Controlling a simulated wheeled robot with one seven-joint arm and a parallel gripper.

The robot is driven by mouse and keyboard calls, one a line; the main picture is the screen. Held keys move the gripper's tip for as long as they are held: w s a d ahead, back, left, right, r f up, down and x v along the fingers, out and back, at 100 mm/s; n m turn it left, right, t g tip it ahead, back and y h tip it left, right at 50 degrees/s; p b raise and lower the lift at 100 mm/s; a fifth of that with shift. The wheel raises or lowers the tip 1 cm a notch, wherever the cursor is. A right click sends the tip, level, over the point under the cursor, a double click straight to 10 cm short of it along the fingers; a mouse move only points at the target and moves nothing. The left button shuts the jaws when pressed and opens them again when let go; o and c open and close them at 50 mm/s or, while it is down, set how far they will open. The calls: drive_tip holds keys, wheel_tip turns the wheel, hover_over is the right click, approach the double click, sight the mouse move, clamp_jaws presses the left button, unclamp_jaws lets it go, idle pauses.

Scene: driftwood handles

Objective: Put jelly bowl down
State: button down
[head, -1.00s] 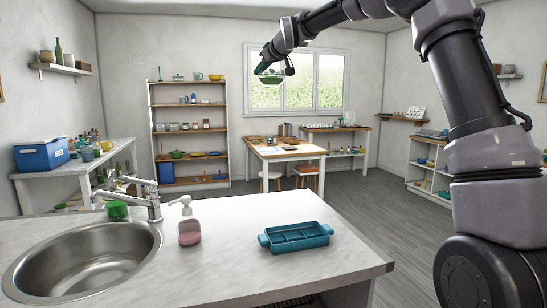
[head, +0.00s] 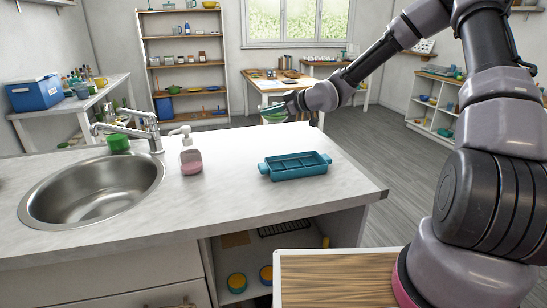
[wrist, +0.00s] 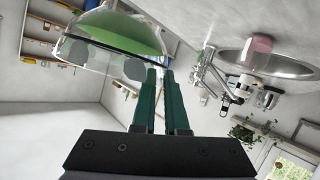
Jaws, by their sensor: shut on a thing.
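The jelly bowl (wrist: 125,32) is a clear glass bowl with green jelly in it. In the wrist view it fills the top left. In the head view the bowl (head: 273,117) is small and partly covered by my gripper, near the far edge of the white counter (head: 225,160). My gripper (wrist: 160,70) has green fingers, close together and shut on the bowl's rim. It also shows in the head view (head: 286,106). I cannot tell whether the bowl is over the counter or just past its edge.
On the counter are a teal divided tray (head: 295,166), a pink soap bottle (head: 190,160) and a steel sink (head: 90,190) with its tap (head: 150,130). A wooden table (head: 262,88) stands behind.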

drive_tip(key=s+f+n+g, duration=0.1)
drive_tip(key=s, duration=0.5)
drive_tip(key=shift+y, duration=0.3)
drive_tip(key=shift+s+a+f, duration=0.1)
drive_tip(key=shift+f, duration=2.35)
drive_tip(key=shift+s+f, duration=0.1)
drive_tip(key=shift+f, duration=2.35)
drive_tip(key=c, duration=0.9)
unclamp_jaws()
